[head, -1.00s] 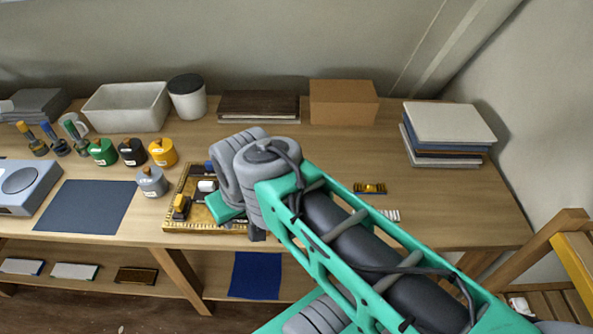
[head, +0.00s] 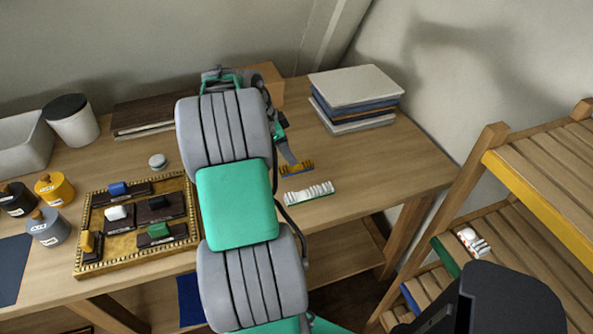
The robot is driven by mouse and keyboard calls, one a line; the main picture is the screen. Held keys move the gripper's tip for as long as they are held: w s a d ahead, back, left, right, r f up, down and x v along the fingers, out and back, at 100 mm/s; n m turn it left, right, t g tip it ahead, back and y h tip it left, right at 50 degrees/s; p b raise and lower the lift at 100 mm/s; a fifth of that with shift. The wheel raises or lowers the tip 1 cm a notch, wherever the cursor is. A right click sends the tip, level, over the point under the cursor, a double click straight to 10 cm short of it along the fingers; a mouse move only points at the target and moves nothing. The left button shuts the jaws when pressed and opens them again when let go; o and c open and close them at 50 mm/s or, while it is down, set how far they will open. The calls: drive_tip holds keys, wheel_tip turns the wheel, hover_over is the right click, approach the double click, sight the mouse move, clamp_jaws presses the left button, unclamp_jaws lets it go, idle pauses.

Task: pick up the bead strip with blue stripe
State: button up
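A bead strip with amber beads and a blue stripe along its edge (head: 298,169) lies on the tabletop, right of my arm. A second bead strip, with white beads and a greenish edge (head: 309,193), lies just in front of it. My gripper (head: 289,158) reaches down at the left end of the amber strip, very close to it. My arm links hide part of the gripper. I cannot tell whether the fingers touch the strip or how far apart they are.
A gilt-edged tray (head: 84,268) with small colored blocks stands left of my arm. A stack of books (head: 355,97) stands at the back right, near a cardboard box (head: 268,82). A wooden rack (head: 478,165) stands at the right. The tabletop right of the strips is clear.

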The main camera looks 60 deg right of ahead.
sight(296, 167)
drive_tip(key=p+x, duration=0.1)
drive_tip(key=x, duration=0.5)
drive_tip(key=shift+d+f, duration=0.25)
drive_tip(key=shift+f, duration=0.05)
clamp_jaws()
